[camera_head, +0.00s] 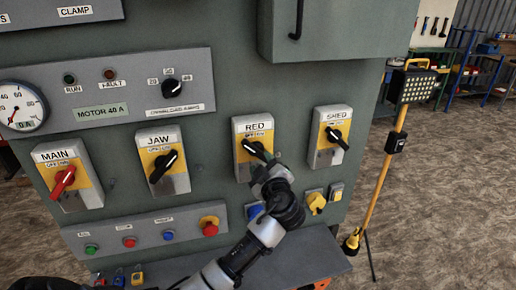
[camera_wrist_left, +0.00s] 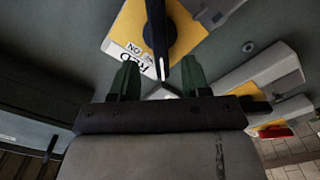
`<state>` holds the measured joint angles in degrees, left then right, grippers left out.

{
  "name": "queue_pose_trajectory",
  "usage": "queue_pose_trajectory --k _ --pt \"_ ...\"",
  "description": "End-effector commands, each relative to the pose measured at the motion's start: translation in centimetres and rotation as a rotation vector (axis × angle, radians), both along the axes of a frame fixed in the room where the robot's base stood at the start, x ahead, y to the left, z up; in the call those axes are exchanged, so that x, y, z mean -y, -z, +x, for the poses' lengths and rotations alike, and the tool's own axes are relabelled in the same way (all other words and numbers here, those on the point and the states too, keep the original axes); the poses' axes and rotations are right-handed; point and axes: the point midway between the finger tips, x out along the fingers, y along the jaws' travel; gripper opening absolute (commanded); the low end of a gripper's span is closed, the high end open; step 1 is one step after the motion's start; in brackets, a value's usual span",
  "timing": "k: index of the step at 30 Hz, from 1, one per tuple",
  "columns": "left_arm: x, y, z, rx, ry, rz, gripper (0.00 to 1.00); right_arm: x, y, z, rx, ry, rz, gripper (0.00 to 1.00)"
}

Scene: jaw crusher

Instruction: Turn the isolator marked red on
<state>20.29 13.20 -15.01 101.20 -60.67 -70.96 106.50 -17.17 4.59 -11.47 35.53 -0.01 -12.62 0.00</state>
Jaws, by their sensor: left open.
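The RED isolator (camera_head: 241,170) is a grey box with a yellow plate and a black rotary handle (camera_head: 252,147) on the green panel. My left gripper (camera_head: 266,168) is at the handle's lower right and covers part of the box. In the left wrist view the handle (camera_wrist_left: 157,35) hangs between the two green fingers of my open left gripper (camera_wrist_left: 160,82), its white-striped tip about level with them. Gaps show on both sides, so the fingers do not clamp it. My right gripper is not in view.
The SHED isolator (camera_head: 318,152) is close on the right, JAW (camera_head: 151,178) and MAIN (camera_head: 84,192) on the left. A push-button strip (camera_head: 107,239) and a ledge (camera_head: 315,258) lie below. A yellow work lamp (camera_head: 399,125) stands right of the panel.

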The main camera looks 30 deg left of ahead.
Motion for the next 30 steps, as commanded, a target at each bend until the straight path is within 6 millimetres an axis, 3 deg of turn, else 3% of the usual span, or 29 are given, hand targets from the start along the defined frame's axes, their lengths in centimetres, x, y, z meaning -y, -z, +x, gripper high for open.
queue_pose_trajectory --k 1,9,21,30 --pt "-0.8 -0.6 0.7 -0.003 -0.002 0.004 0.47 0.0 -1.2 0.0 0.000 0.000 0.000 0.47" --pt "-3.5 -0.2 3.0 -0.003 0.001 0.000 0.47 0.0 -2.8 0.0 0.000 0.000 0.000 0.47" --pt "-4.1 0.1 3.5 -0.001 0.001 -0.002 0.47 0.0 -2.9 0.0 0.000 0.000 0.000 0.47" --pt "-4.0 0.1 3.4 -0.003 0.000 -0.002 0.01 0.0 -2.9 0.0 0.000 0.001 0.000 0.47"
